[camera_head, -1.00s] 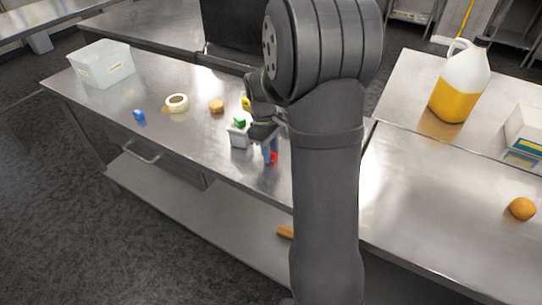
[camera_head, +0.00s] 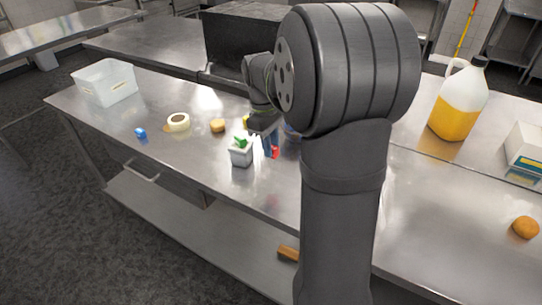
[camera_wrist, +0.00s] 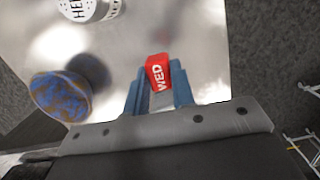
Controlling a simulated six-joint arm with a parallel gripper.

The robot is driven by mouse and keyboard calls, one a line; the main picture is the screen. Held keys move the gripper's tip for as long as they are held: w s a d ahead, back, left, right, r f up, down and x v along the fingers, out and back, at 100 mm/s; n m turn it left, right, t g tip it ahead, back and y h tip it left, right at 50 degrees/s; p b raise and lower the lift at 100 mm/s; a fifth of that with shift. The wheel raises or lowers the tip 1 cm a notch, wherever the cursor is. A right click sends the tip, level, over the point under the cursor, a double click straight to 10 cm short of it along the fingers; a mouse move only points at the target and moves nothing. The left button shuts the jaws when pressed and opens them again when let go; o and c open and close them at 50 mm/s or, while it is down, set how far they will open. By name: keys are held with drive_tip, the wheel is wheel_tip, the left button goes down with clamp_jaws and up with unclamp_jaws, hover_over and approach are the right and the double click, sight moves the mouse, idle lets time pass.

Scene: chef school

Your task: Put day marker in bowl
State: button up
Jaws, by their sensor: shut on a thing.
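My gripper (camera_head: 270,145) is shut on the red day marker (camera_head: 276,153). In the wrist view, the marker (camera_wrist: 158,73) shows white letters "WED" between the blue fingertips (camera_wrist: 159,95). It is held above the steel table, with a faint red reflection below it in the head view. A round blue and brown patterned thing (camera_wrist: 58,96), perhaps the bowl, is left of the fingers in the wrist view. A bit of blue (camera_head: 291,131) beside my arm in the head view may be the same thing, mostly hidden.
A grey container with a green thing (camera_head: 241,153) stands left of my gripper. A tape roll (camera_head: 178,122), a small blue object (camera_head: 140,133) and a clear bin (camera_head: 106,82) are farther left. A lettered white shaker (camera_wrist: 88,8) is at the wrist view's top.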

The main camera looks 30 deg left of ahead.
drive_tip(key=shift+r, duration=0.25)
drive_tip(key=shift+w+a+r+m, duration=0.1)
drive_tip(key=shift+w+a+m, duration=0.05)
drive_tip(key=shift+w+m, duration=0.45)
drive_tip(key=w+a+r+m+y, duration=0.1)
drive_tip(key=w+r+m+y, duration=0.1)
drive_tip(key=w+m, duration=1.15)
drive_tip(key=w+r+m+y, duration=0.25)
drive_tip(key=w+m, duration=0.45)
drive_tip(key=m, duration=1.3)
drive_tip(key=shift+m+h, duration=0.25)
drive_tip(key=shift+h, duration=0.2)
drive_tip(key=shift+w+a+f, duration=0.1)
drive_tip(key=shift+w+f, duration=0.05)
drive_tip(key=shift+f, duration=5.25)
